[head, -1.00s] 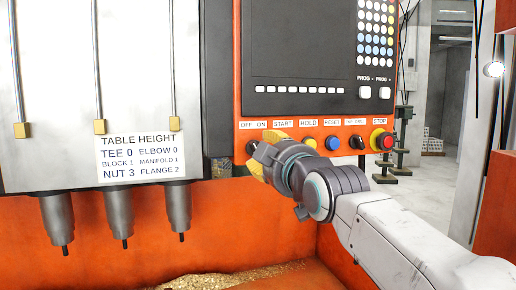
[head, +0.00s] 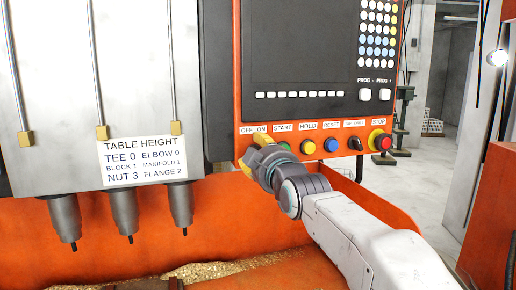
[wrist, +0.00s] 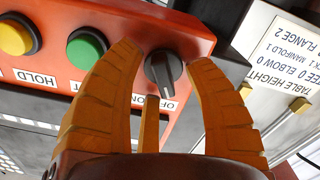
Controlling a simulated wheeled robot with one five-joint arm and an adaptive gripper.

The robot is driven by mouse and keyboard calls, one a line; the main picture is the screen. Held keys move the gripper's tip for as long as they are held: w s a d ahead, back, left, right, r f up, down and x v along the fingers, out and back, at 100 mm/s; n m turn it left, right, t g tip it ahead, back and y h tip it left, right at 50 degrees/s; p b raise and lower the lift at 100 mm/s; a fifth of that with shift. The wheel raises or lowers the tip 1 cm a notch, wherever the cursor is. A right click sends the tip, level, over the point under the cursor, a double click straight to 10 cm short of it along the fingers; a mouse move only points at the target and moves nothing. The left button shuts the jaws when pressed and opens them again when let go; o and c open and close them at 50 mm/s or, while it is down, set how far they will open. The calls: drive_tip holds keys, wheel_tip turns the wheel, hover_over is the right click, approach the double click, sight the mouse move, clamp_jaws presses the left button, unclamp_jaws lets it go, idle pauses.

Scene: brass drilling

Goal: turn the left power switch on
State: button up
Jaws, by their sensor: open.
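The left power switch is a black rotary knob with a grey ridge (wrist: 163,68), under the OFF ON label (head: 253,130) on the orange control panel. In the wrist view it sits between my two yellow-orange fingertips, its ridge nearly upright in the picture. My gripper (head: 252,152) is open in front of the switch and hides it in the head view. In the wrist view (wrist: 166,60) the fingers reach either side of the knob with gaps; I cannot tell how far their tips are from the panel.
The green START button (wrist: 87,47) is close beside one finger. The yellow HOLD button (head: 308,147), blue RESET button (head: 331,145), a second black switch (head: 355,143) and red STOP button (head: 383,143) follow to the right. Drill spindles (head: 123,211) hang at the left.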

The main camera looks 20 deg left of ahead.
idle(0.4)
clamp_jaws()
idle(0.4)
